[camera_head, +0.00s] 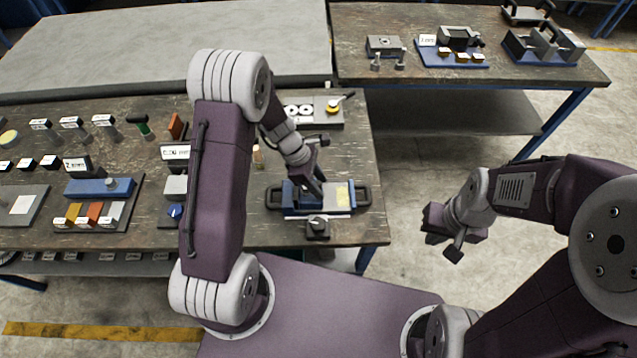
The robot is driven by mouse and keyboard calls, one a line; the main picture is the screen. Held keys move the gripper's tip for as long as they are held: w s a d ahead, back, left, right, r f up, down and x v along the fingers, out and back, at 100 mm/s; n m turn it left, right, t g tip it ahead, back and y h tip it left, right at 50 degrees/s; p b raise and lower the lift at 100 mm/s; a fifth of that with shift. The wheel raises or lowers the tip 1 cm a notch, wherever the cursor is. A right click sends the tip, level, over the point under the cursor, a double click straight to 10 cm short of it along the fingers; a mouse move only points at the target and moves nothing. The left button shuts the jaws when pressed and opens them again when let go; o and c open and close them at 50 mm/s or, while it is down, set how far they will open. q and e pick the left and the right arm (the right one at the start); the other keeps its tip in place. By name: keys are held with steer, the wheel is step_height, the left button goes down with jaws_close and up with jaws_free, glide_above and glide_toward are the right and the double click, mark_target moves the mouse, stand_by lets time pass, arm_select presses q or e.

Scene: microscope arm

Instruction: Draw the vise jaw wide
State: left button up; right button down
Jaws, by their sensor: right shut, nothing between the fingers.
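A blue vise-like fixture (338,210) sits near the front right of the workbench, with a black loop handle at each end and a yellow label on top. A dark block with a light knob (317,228) stands at its front side. My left gripper (316,193) reaches down over the middle of the blue fixture. Its fingertips are small and dark there, so contact and opening cannot be made out. My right gripper (440,232) is shut and empty, held over the floor to the right of the bench.
Left on the bench are a blue block on a tray (98,188), labelled cards and small parts. A grey plate with dials (315,112) lies behind the fixture. A second table (500,85) with more fixtures stands at back right. Floor is clear between the tables.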

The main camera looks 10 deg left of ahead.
arm_select(q)
jaws_close()
stand_by(1.2)
